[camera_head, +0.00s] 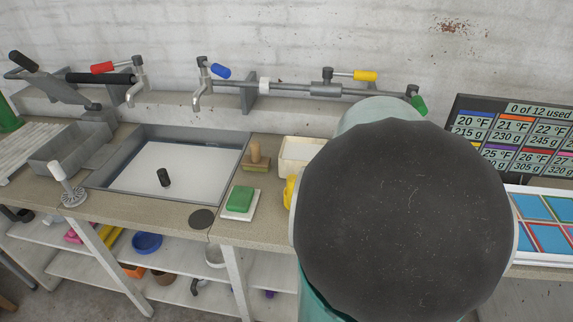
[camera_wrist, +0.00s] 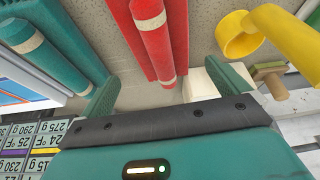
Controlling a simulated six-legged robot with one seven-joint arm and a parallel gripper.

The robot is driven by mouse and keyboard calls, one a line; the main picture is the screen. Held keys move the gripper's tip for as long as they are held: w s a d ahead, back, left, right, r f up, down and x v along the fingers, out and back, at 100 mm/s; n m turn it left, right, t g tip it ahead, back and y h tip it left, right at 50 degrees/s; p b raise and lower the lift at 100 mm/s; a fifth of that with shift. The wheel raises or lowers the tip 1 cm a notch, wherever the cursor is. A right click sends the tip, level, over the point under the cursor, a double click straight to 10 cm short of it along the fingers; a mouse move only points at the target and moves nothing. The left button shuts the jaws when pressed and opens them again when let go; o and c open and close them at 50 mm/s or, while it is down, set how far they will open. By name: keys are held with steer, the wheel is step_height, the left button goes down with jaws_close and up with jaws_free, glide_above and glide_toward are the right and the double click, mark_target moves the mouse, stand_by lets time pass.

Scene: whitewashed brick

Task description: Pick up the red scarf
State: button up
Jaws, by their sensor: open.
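In the wrist view a red scarf (camera_wrist: 152,45), rolled long and narrow with a cream band near its upper end, lies on the speckled counter. More red cloth lies close against its right side; I cannot tell if it is part of the same scarf. My gripper (camera_wrist: 167,88) is open, with one teal finger left and one right of the red cloth's lower end. Nothing is clearly held, and I cannot tell whether the fingers touch it. In the head view my arm's large dark round part hides the scarf and gripper.
Teal rolls (camera_wrist: 60,45) lie left of the scarf. A yellow ring-ended object (camera_wrist: 237,36) is at right, near a wooden-handled brush (camera_wrist: 268,76). The head view shows a sink (camera_head: 150,170), a green sponge (camera_head: 240,199), a cream tray (camera_head: 298,152) and a display (camera_head: 515,130).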

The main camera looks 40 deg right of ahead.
steer(key=shift+x, duration=3.7)
steer(key=shift+a, duration=0.1)
steer(key=c, duration=0.8)
